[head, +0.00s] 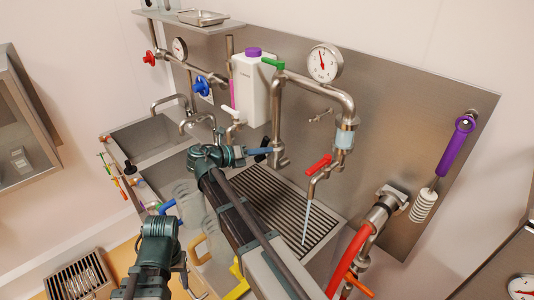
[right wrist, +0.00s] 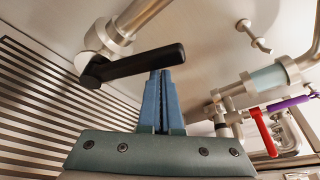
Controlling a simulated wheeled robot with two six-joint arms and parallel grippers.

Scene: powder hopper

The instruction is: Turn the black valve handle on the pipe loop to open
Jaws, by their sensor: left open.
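The black valve handle (right wrist: 135,65) sits on a steel valve low on the left leg of the pipe loop (head: 278,110). In the right wrist view it points right and slightly up from its hub; in the head view only a bit of the handle (head: 262,157) shows. My right gripper (right wrist: 161,80) has its blue fingers close together, tips at the handle's lower edge; contact cannot be told. In the head view my right gripper (head: 260,151) is beside the handle.
A pressure gauge (head: 323,63), green handle (head: 273,63) and red handle (head: 318,164) are on the loop's piping. A slatted drain (head: 290,222) lies below. A red hose (head: 350,258) is at right.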

